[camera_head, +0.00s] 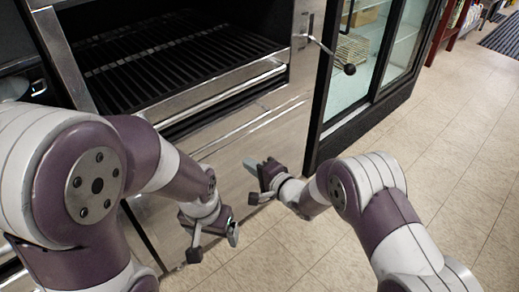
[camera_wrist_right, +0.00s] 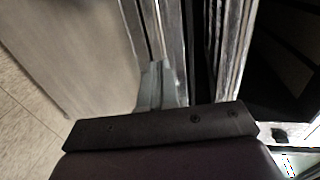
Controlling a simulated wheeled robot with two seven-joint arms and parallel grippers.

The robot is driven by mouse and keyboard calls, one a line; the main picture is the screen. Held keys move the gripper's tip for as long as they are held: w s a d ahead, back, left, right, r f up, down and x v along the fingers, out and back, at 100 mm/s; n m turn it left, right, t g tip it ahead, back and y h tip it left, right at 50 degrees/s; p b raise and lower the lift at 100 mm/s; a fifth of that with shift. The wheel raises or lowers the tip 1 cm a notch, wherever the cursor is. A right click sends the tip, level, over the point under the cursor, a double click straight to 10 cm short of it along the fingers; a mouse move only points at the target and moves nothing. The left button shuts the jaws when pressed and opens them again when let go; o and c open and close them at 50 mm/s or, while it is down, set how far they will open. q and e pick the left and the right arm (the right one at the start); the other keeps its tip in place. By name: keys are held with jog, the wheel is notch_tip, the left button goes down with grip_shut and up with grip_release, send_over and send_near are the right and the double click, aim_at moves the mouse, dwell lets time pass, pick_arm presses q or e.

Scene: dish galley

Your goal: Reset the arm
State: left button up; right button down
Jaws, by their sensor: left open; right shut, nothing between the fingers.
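Both of my arms reach forward over the floor in front of a large metal appliance. My left gripper (camera_head: 214,247) is the lower one in the head view. Its fingers are apart, pointing down, with nothing between them. My right gripper (camera_head: 251,165) is in front of the appliance's steel lower front, in the middle of the head view. Its grey fingers are together and empty; they also show in the right wrist view (camera_wrist_right: 157,80), in front of metal edges. I cannot tell whether the fingertips touch the metal.
The appliance has an open dark bay with a black rack (camera_head: 170,50). A lever with a black knob (camera_head: 349,69) sticks out at its right. A glass-door cabinet (camera_head: 368,60) stands beyond. The tiled floor (camera_head: 455,120) at right is mostly clear; a dark mat (camera_head: 505,38) lies far right.

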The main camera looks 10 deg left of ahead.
jog(key=s+d+f+n+g+h, duration=0.2)
jog(key=d+f+n+h, duration=0.35)
jog(key=f, duration=0.25)
jog(key=s+d+r+n+g+h, duration=0.1)
jog(key=s+d+n+g+h, duration=0.15)
jog(key=s+d, duration=0.5)
jog(key=s+d+r+n+g+h, duration=0.15)
jog(key=s+d+h, duration=0.3)
jog(key=d, duration=0.65)
jog(key=s+d+r+m+g, duration=0.2)
jog(key=s+d+r, duration=0.6)
jog(key=s+d, duration=0.15)
notch_tip(320, 180, up, 14)
jog(key=p, duration=1.3)
jog(key=shift+w, duration=0.15)
jog(key=shift+f, duration=0.1)
